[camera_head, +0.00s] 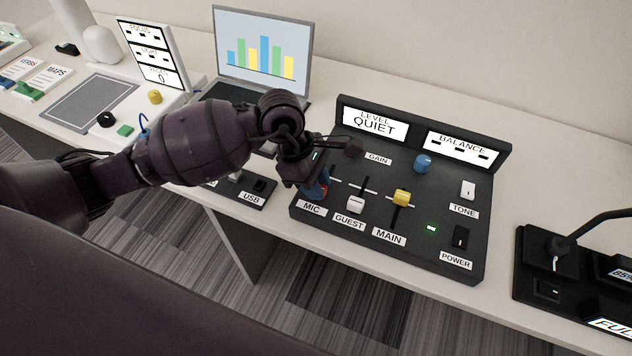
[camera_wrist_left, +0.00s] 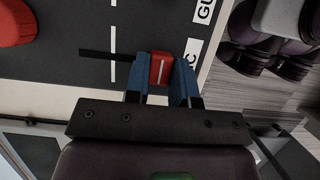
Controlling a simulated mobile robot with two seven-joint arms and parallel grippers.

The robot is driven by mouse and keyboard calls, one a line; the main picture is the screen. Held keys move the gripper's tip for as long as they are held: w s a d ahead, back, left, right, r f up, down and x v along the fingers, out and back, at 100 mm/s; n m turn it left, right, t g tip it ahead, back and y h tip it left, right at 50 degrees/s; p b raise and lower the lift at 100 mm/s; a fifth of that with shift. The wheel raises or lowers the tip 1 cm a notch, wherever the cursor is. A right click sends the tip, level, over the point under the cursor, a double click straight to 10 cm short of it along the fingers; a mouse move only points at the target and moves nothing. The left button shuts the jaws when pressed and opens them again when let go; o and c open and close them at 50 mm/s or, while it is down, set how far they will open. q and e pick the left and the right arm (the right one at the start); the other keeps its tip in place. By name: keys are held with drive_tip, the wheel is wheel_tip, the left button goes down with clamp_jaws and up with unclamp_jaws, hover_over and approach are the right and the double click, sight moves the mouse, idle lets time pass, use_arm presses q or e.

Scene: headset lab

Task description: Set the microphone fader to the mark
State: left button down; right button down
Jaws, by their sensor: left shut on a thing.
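The mixer panel (camera_head: 455,215) is a dark sloped box with MIC, GUEST and MAIN faders. The red microphone fader cap (camera_wrist_left: 161,68) sits near the MIC-label end of its dark slot (camera_wrist_left: 97,54). A white mark line (camera_wrist_left: 113,42) crosses the panel farther along the slot, apart from the cap. My left gripper (camera_wrist_left: 160,80) is shut on the red cap, one blue fingertip on each side. In the head view the left gripper (camera_head: 320,186) mostly hides the cap and its slot. My right gripper is in neither view.
The white GUEST fader (camera_head: 355,204) and yellow MAIN fader (camera_head: 401,198) are close to the right. A display reads QUIET (camera_head: 375,124). A GAIN knob (camera_head: 352,146) stands behind the gripper. A USB box (camera_head: 250,188) and a laptop (camera_head: 262,55) are to the left.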

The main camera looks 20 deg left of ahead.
sight(332, 178)
use_arm(q)
drive_tip(key=w+b, duration=0.1)
drive_tip(key=w, duration=0.2)
drive_tip(key=shift+w+f, duration=0.15)
drive_tip(key=shift+w, duration=0.55)
drive_tip(key=shift+w+d, duration=0.1)
drive_tip(key=shift+w, duration=0.15)
drive_tip(key=c, duration=1)
unclamp_jaws()
drive_tip(key=shift+o, duration=0.2)
drive_tip(key=p+v, duration=0.1)
drive_tip(key=v, duration=1)
drive_tip(key=shift+s+d, duration=0.1)
drive_tip(key=shift+d, duration=0.05)
